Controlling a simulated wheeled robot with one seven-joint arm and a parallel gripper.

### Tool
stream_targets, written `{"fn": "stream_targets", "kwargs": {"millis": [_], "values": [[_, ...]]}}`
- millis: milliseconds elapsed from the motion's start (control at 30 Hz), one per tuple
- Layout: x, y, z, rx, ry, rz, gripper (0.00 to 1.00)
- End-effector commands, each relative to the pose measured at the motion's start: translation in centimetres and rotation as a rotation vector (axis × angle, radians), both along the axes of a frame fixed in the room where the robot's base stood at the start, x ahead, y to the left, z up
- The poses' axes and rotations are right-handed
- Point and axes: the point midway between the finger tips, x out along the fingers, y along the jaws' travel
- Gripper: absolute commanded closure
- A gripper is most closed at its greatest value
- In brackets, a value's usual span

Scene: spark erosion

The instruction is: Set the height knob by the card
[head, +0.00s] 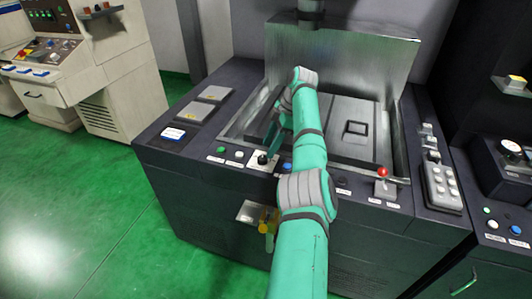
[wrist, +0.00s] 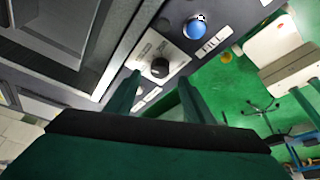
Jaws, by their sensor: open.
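The black knob (head: 262,158) sits on a pale plate on the front ledge of the dark machine, just left of my arm. In the wrist view the knob (wrist: 160,68) shows close up, with faint markings on its plate (wrist: 143,50). My gripper (wrist: 160,78) is open, its two green fingers on either side of the knob in that picture. I cannot tell whether they touch it. In the head view my gripper (head: 268,149) is over the knob, partly hidden by my arm. A small white card with blue print (head: 173,133) lies at the machine's left corner; its text is unreadable.
A large blue button (wrist: 195,28) is beside the knob. Green (head: 221,149) and white (head: 238,153) buttons stand left of it. The open tank (head: 350,151) lies behind the ledge.

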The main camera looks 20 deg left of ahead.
Motion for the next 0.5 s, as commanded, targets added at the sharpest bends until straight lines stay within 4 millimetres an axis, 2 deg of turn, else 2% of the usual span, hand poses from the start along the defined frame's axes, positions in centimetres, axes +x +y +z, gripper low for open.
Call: {"fn": "stream_targets", "kwargs": {"millis": [100,200,500], "values": [[0.4,-0.8,2.4,0.000,-0.001,0.000,0.52],[0.7,-1.3,3.6,-0.001,0.000,-0.001,0.52],[1.0,-1.9,5.2,0.000,0.001,0.000,0.52]]}}
